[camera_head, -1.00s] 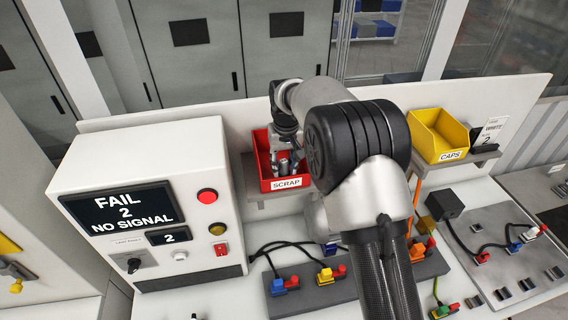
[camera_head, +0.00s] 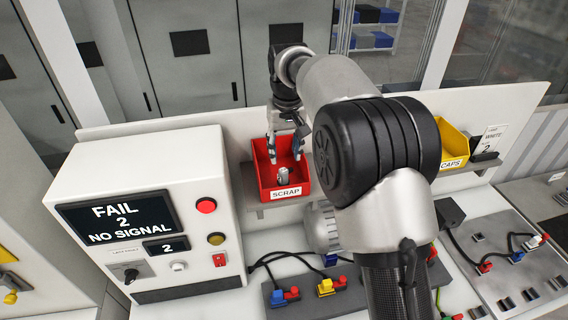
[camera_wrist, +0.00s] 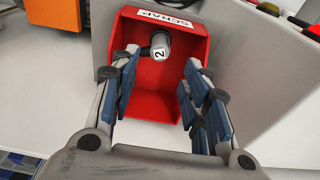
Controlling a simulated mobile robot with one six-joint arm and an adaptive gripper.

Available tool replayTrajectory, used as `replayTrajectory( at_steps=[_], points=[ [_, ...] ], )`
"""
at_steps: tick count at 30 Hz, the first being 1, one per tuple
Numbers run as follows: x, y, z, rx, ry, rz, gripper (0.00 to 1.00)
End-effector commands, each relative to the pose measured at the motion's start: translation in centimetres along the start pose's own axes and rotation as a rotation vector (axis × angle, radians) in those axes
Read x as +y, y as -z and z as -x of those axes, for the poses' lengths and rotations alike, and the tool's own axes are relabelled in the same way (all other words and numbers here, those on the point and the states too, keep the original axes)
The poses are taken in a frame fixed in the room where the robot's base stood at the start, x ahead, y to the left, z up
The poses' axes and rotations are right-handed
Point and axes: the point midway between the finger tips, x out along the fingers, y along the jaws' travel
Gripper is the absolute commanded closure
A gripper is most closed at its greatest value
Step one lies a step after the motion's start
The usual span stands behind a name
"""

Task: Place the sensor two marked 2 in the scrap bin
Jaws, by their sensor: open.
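The sensor marked 2 (camera_wrist: 160,45) is a small grey cylinder lying inside the red scrap bin (camera_wrist: 150,105), close to the labelled front wall. It also shows in the head view (camera_head: 284,177), inside the bin, clear of the fingers. The bin in the head view (camera_head: 300,185) stands on a shelf and carries a SCRAP label. My gripper (camera_head: 286,152) is above the bin, open and empty. In the wrist view my gripper (camera_wrist: 160,90) shows its blue finger pads spread wide, with the sensor visible beyond and between them.
A white test box (camera_head: 150,215) left of the bin shows FAIL, 2, NO SIGNAL. A yellow CAPS bin (camera_head: 453,145) is at the right, partly hidden by my arm. Several coloured connectors and cables lie on the bench below.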

Motion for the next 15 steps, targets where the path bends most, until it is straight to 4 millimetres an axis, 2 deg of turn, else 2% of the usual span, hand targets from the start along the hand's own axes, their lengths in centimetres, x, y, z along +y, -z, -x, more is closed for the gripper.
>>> replayTrajectory(
  at_steps=[3, 12, 15],
  points=[
    [0.0, 0.0, 1.5, 0.001, 0.0, 0.0, 0.58],
    [0.1, -0.1, 2.5, 0.0, 0.0, -0.001, 0.58],
    [0.6, -0.8, 3.7, 0.01, -0.002, -0.01, 0.58]
  ],
)
